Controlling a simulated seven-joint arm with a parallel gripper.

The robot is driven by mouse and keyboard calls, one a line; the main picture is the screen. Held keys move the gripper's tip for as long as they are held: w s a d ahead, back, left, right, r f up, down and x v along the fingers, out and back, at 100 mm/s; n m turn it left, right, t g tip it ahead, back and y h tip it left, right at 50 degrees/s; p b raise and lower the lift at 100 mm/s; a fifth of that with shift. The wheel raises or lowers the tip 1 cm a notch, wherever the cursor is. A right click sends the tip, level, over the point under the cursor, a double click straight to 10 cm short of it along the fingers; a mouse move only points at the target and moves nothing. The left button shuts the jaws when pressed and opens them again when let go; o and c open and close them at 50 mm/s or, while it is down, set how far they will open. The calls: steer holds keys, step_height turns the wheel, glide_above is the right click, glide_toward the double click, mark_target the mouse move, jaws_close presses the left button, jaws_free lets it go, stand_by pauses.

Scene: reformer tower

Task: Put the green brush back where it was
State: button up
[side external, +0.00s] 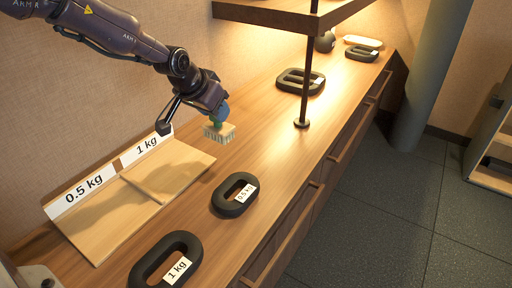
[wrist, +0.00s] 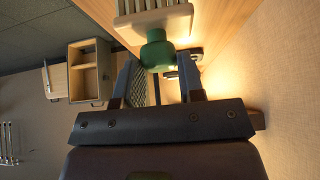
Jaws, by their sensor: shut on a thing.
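The green brush (side external: 219,132) has a green neck and a pale block with bristles facing down. My gripper (side external: 217,113) is shut on its green part and holds it over the wooden counter, just right of the boards. I cannot tell whether the bristles touch the counter. In the wrist view the brush's green knob (wrist: 157,50) sits between the fingertips of my gripper (wrist: 158,66), with the pale bristled head at the top edge.
Wooden boards (side external: 95,215) lie by the wall with "0.5 kg" and "1 kg" signs (side external: 84,195). A shelf (side external: 290,14) on a black post (side external: 305,90) overhangs the right. Counter between brush and post is clear.

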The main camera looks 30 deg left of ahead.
steer(key=shift+w+d+r+x, duration=0.2)
steer(key=shift+w+r+x, duration=0.3)
steer(key=shift+x, duration=2.55)
steer(key=shift+w+d+r+x, duration=0.3)
steer(key=shift+w+x, duration=0.45)
steer(key=shift+x, duration=2.35)
steer(key=shift+w+d+r+x, duration=0.15)
steer(key=shift+w+r+x, duration=0.35)
steer(key=shift+x, duration=2.55)
steer(key=shift+w+f, duration=0.1)
steer(key=shift+f, duration=0.05)
steer(key=o, duration=0.9)
steer(key=shift+f, duration=0.1)
steer(key=shift+r, duration=0.55)
steer(key=v, duration=1.1)
steer(key=shift+s+d, duration=0.1)
steer(key=shift+s, duration=0.15)
